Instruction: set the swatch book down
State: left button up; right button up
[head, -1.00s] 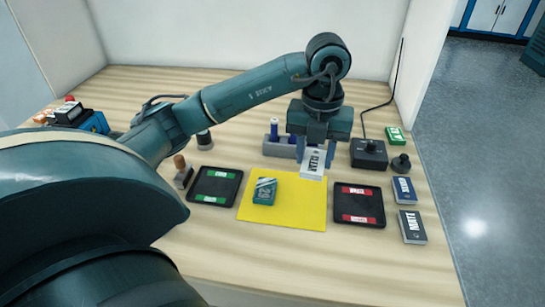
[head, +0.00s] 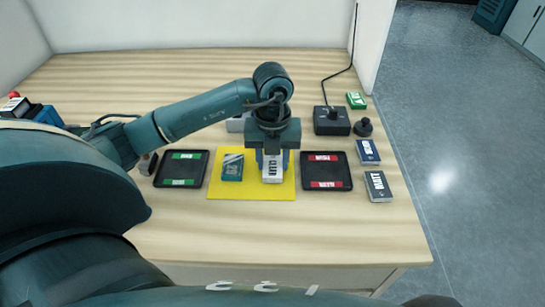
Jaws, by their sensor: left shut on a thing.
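The white swatch book (head: 272,173) with dark lettering is upright between the fingers of my left gripper (head: 273,158), which is shut on it. It is over the right half of the yellow mat (head: 240,192); I cannot tell whether its lower edge touches the mat. A green and white packet (head: 232,168) lies on the mat just left of it. My right gripper is not in view.
A black tray with green labels (head: 181,169) lies left of the mat, and one with red labels (head: 326,171) lies right. Dark booklets (head: 378,187) (head: 368,152), a black control box (head: 331,121) and a green box (head: 356,100) are farther right. The front table strip is clear.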

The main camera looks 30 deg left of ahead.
aim_at(273, 164)
pick_arm(q)
jog(key=shift+f, duration=0.15)
jog(key=o, duration=1)
jog(key=shift+c, duration=0.2)
notch_tip(273, 164, up, 12)
jog(key=shift+r, duration=0.2)
